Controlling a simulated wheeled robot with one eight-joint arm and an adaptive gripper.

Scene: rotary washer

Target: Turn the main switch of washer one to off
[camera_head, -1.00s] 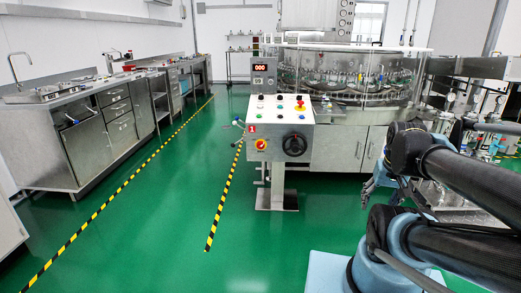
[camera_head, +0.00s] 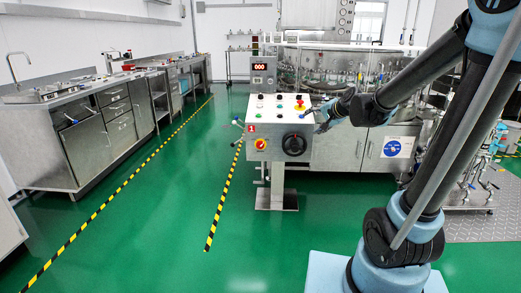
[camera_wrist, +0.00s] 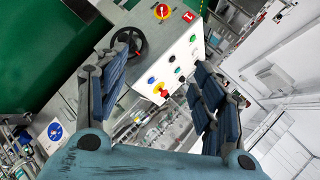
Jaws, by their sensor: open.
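The control panel of washer one (camera_head: 278,128) stands on a pedestal and bears a red label with a 1 (camera_head: 250,128). The knob's setting is too small to tell. My gripper (camera_head: 326,117) is near the panel's right edge, apart from the switch. In the wrist view my gripper (camera_wrist: 162,62) is open and empty, its fingers spread with the panel beyond them.
A black handwheel (camera_head: 294,144) sits right of the switch, and a red emergency button (camera_head: 300,103) is on top of the panel. The washer (camera_head: 345,75) stands behind. Steel counters (camera_head: 95,120) line the left. The green floor (camera_head: 150,240) is clear in front.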

